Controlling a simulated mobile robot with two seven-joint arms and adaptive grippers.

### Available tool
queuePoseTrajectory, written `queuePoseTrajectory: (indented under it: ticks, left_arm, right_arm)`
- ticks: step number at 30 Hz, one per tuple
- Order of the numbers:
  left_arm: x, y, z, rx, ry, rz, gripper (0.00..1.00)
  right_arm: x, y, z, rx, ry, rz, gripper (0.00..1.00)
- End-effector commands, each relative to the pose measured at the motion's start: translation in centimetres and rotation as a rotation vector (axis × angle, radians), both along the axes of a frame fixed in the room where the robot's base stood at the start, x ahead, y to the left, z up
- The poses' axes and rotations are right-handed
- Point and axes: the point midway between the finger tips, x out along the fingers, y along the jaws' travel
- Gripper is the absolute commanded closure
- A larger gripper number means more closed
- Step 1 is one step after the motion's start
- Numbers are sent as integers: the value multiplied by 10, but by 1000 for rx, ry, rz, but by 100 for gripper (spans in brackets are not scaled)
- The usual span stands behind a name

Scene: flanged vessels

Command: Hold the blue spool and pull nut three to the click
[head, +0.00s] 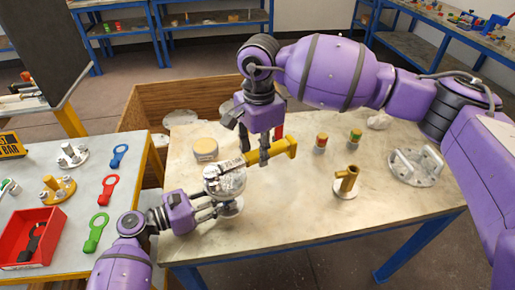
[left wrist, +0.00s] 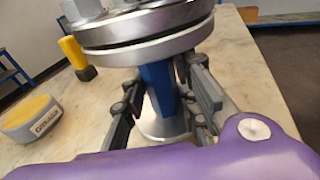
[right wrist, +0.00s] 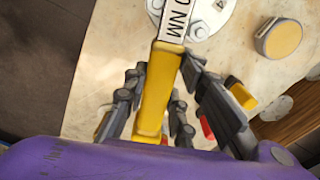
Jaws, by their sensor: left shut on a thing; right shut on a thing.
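The spool (head: 226,180) stands upright on the table with a silver flange on top; its blue body (left wrist: 158,88) shows in the left wrist view. My left gripper (head: 212,208) is shut around that body, below the flange. Nuts (left wrist: 85,10) sit on the flange, but I cannot read which is three. My right gripper (head: 264,156) is shut on the yellow handle (right wrist: 155,95) of a torque wrench, which has a white label ending in "0 NM" (right wrist: 173,22). The wrench (head: 280,150) reaches left to the flange top; its seat on a nut is hidden.
A grease tin (head: 205,149) stands behind the spool. Two small bottles (head: 321,143), a brass fitting (head: 345,182) and a studded flange (head: 416,166) stand to the right. The left table holds coloured ring tools (head: 97,232) and a red tray (head: 14,248). The front right tabletop is clear.

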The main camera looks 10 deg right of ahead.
Motion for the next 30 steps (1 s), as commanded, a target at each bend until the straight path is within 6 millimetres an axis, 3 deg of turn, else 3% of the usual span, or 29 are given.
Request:
queuePoseTrajectory:
  ticks: [8,21,29,30]
  left_arm:
    - [1,1,1,1,-2,3,94]
    - [1,1,1,1,-2,3,94]
    - [1,1,1,1,-2,3,94]
    - [1,1,1,1,-2,3,67]
  right_arm:
    - [-7,-2,6,2,-4,-66,100]
    - [-7,-2,49,2,-4,-65,100]
    - [-7,-3,51,1,-2,-65,100]
    - [-7,-2,51,1,-2,-65,100]
